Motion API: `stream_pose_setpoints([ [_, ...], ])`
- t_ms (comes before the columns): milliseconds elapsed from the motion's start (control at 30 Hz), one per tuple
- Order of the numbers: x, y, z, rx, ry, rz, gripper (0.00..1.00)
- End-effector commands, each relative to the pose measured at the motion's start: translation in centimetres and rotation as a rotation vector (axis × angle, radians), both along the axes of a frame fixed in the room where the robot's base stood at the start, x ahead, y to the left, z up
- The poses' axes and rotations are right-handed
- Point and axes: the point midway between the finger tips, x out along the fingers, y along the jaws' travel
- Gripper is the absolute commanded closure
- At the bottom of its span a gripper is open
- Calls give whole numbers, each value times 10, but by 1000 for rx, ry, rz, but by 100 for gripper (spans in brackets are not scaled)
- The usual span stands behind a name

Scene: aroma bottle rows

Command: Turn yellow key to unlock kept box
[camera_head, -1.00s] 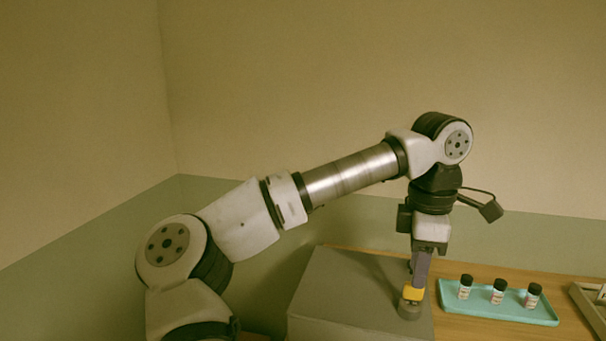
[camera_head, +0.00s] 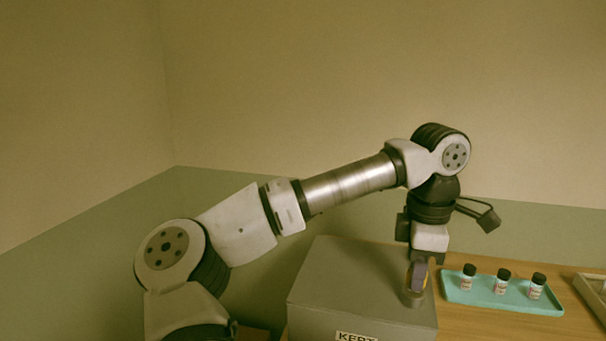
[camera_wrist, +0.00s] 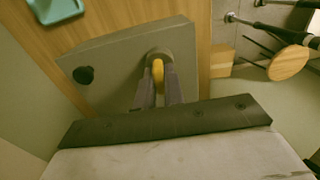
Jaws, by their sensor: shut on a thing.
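The grey kept box (camera_head: 345,285) stands on the wooden table, with a label reading KEPT on its front. A round lock post rises from its top near the right side, and it also shows in the wrist view. My gripper (camera_head: 418,277) points straight down at the post and is shut on the yellow key (camera_wrist: 158,72). The key sits at the lock post (camera_wrist: 158,55), upright between the fingers. In the head view the fingers mostly hide the key. How deep it sits in the lock is hidden.
A turquoise tray (camera_head: 462,294) with 3 small dark-capped bottles stands to the right of the box. Another tray (camera_head: 590,294) is at the right edge. A black knob (camera_wrist: 84,75) is on the box. A round wooden stool (camera_wrist: 289,63) shows in the wrist view.

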Motion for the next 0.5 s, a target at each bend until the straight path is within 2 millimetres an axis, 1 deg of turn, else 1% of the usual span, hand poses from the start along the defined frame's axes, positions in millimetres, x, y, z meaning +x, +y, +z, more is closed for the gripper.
stream_pose_setpoints([
  [233,0,0,0,0,0,-1,100],
  [300,0,0,1,0,0,-24,100],
  [367,0,0,2,0,1,-72,100],
  [500,0,0,3,0,2,-265,100],
])
